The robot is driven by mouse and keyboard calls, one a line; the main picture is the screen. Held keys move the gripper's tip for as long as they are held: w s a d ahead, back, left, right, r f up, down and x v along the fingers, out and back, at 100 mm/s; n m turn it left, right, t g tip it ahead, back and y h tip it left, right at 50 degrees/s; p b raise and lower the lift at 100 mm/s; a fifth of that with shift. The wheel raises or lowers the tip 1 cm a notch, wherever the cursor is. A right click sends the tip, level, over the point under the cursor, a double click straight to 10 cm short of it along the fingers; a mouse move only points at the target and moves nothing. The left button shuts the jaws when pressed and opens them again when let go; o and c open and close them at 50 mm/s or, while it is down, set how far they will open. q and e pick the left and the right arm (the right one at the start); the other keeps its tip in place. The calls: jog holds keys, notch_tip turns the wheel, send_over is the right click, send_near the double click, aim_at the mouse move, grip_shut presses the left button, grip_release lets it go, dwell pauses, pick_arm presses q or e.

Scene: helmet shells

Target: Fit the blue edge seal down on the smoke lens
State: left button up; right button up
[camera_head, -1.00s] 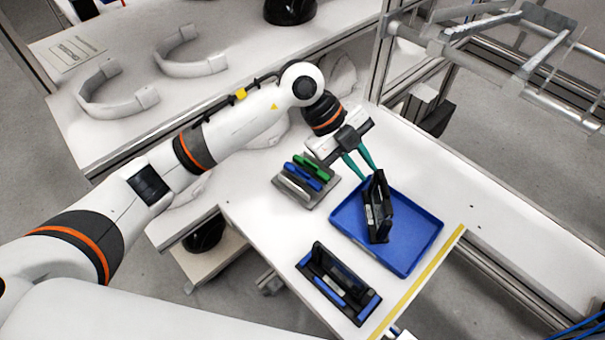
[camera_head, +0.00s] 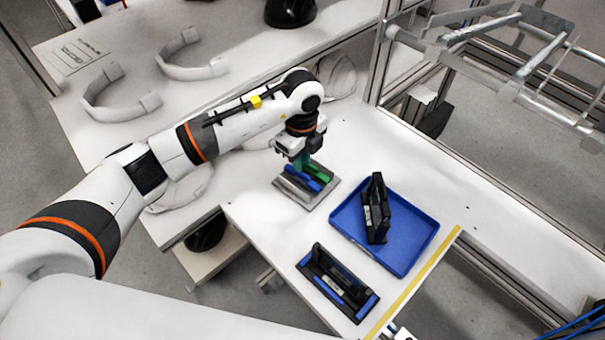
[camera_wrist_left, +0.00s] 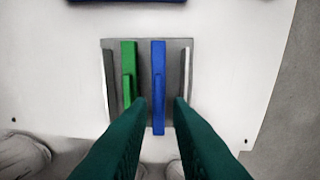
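The blue edge seal (camera_head: 314,183) lies in a grey rack (camera_head: 307,200) beside a green seal (camera_head: 322,172). The wrist view shows the blue seal (camera_wrist_left: 158,65) as an upright-running bar right of the green one (camera_wrist_left: 128,70). My left gripper (camera_head: 303,164) points down over the rack. In the wrist view its green fingers (camera_wrist_left: 159,101) are apart, one on each side of the blue seal's near end; contact is not visible. Two black framed pieces show: one stands in the blue tray (camera_head: 377,215), another with blue ends (camera_head: 338,282) lies in front. Which holds the smoke lens I cannot tell.
The blue tray (camera_head: 425,235) sits right of the rack, on the white table. A yellow strip (camera_head: 412,283) marks the table's edge. White curved shells (camera_head: 120,95) lie on the back bench. A metal frame (camera_head: 520,70) stands at the upper right. The table behind the tray is clear.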

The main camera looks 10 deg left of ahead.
aim_at(303, 173)
pick_arm(q)
notch_tip(303, 173, down, 4)
jog(key=shift+d+f+p, duration=0.1)
jog(key=shift+p, duration=0.4)
grip_shut()
